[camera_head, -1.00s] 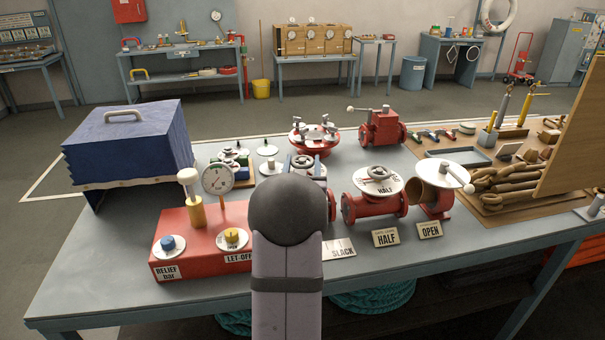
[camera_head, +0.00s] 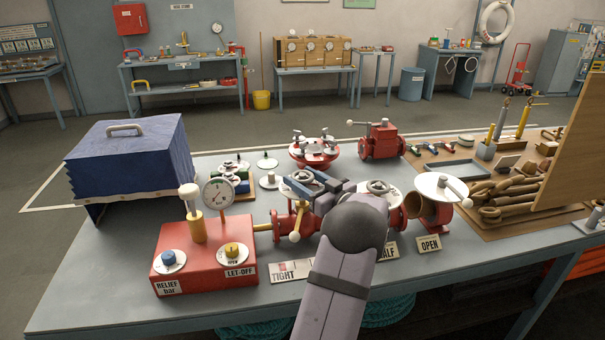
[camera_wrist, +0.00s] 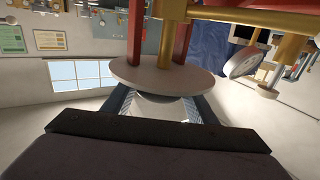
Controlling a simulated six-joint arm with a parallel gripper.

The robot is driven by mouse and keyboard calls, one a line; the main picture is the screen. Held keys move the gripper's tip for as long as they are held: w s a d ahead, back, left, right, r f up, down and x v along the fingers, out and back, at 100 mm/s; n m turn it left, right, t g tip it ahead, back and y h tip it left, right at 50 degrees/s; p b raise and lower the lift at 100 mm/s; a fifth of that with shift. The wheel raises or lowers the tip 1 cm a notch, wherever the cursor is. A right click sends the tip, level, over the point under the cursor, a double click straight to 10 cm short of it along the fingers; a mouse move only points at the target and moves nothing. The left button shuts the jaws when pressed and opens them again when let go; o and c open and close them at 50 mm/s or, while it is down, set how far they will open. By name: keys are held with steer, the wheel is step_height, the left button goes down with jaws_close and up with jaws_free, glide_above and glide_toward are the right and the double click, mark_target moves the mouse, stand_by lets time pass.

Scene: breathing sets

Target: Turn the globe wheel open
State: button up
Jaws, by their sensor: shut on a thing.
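The red valve (camera_head: 283,226) at the left of the row is joined by a brass pipe to the red box. Its round white plate (camera_head: 289,190) is partly covered by my gripper (camera_head: 303,185). My gripper's two blue fingers come down over the valve's top from the right. In the wrist view the plate (camera_wrist: 160,76) lies just beyond the fingers, with a rounded silvery piece (camera_wrist: 164,98) between them. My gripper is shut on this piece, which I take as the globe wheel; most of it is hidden. A yellow rod with a cream ball (camera_head: 295,237) hangs in front of the valve.
My arm hides part of the middle valve. A second wheel (camera_head: 377,187) on a white plate and a red valve with a lever plate (camera_head: 441,188) stand to the right. The red box (camera_head: 204,264) with gauge is left. Label cards (camera_head: 429,243) lie in front.

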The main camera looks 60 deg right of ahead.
mark_target(313, 181)
steer(key=shift+n+t+y+p, duration=0.35)
steer(key=shift+n+y, duration=1.15)
steer(key=shift+y, duration=0.8)
steer(key=shift+r+n+y, duration=0.15)
steer(key=shift+n+y, duration=0.25)
steer(key=shift+y, duration=0.2)
steer(key=o, duration=1.1)
steer(key=shift+c, duration=0.2)
steer(key=shift+s, duration=0.1)
steer(key=shift+s, duration=0.2)
steer(key=s+b, duration=0.2)
steer(key=s, duration=0.3)
steer(key=shift+s+d+b, duration=0.15)
steer(key=shift+d+b, duration=0.1)
steer(key=shift+b, duration=0.15)
steer(key=shift+s, duration=0.7)
